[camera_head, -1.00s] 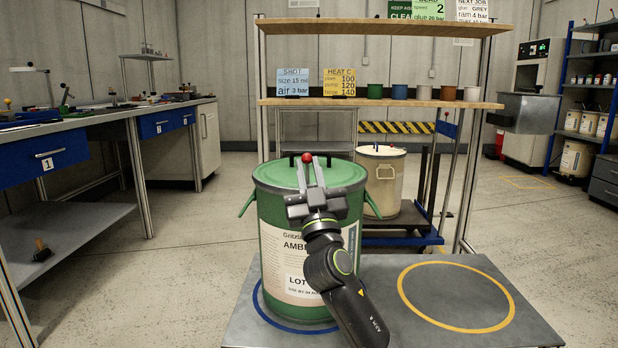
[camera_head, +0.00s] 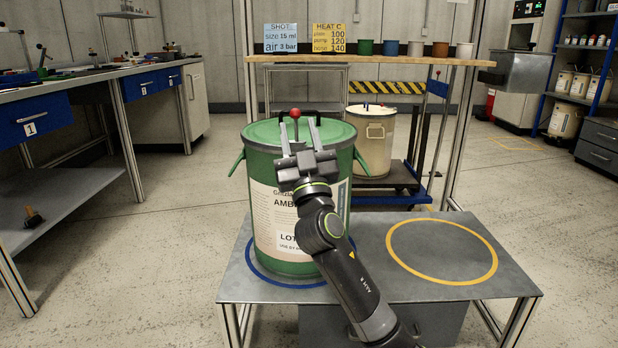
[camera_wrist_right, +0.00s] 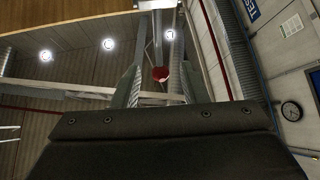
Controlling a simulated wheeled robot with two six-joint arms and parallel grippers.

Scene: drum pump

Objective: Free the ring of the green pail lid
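The green pail (camera_head: 270,215) stands upright on the low table, inside a blue ring marking. Its green lid (camera_head: 262,131) is on, with a dark handle on top. A red ball knob (camera_head: 295,113) on a short stem rises at the lid's ring. My right gripper (camera_head: 299,128) is in front of the pail's upper rim, pointing up, with its fingers apart. In the right wrist view the knob (camera_wrist_right: 160,74) also shows between the open fingers. I see no contact. My left gripper is out of view.
The low table (camera_head: 370,235) has an empty yellow ring marking at the right. A cream pail (camera_head: 372,150) stands on a dark trolley behind. A shelf (camera_head: 400,59) with several coloured cups crosses above. A workbench (camera_head: 90,85) stands at the left.

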